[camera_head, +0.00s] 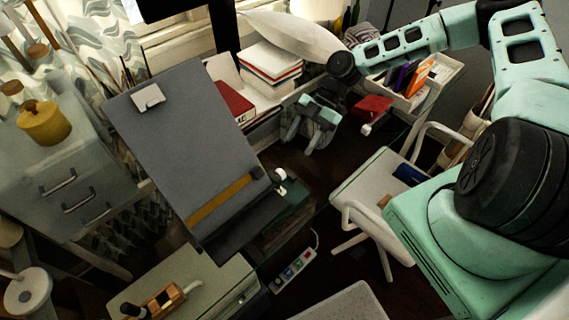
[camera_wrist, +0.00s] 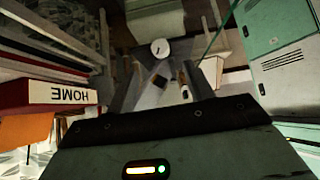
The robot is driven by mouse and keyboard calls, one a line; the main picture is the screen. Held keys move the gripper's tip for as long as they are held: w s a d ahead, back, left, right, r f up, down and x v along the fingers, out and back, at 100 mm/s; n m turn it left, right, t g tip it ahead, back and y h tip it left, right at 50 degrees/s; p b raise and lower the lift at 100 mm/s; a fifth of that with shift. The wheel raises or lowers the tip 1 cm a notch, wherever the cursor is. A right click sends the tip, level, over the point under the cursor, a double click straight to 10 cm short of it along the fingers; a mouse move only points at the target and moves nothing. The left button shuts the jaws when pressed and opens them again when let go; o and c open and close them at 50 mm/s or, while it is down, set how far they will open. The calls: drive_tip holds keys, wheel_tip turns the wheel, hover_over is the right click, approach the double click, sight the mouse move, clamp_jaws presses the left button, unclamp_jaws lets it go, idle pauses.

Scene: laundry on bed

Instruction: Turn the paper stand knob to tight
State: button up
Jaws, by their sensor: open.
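The paper stand (camera_head: 185,130) is a large grey tilted board with a white clip near its top and a yellow-brown strip near its lower edge. A small white knob (camera_head: 280,174) sits at the stand's lower right side; its setting is too small to read. My gripper (camera_head: 300,144) is open and empty, above and slightly right of the knob in the head view, and apart from it. In the wrist view, my gripper's fingers (camera_wrist: 172,86) are dim. A white round piece with a dark mark (camera_wrist: 160,47) shows beyond them; I cannot tell for sure that it is the knob.
A shelf with books (camera_head: 268,72) and a red box (camera_head: 373,108) lie behind my gripper. A white chair (camera_head: 375,185) stands to the right. A power strip (camera_head: 296,262) lies below the stand. A red-and-white book (camera_wrist: 62,93) is at left in the wrist view.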

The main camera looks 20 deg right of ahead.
sight(282, 171)
drive_tip(key=p+x, duration=0.2)
drive_tip(key=x, duration=0.7)
drive_tip(key=shift+s+a+f, duration=0.15)
drive_tip(key=shift+a+f, duration=0.05)
drive_tip(key=shift+a, duration=0.05)
drive_tip(key=c, duration=1)
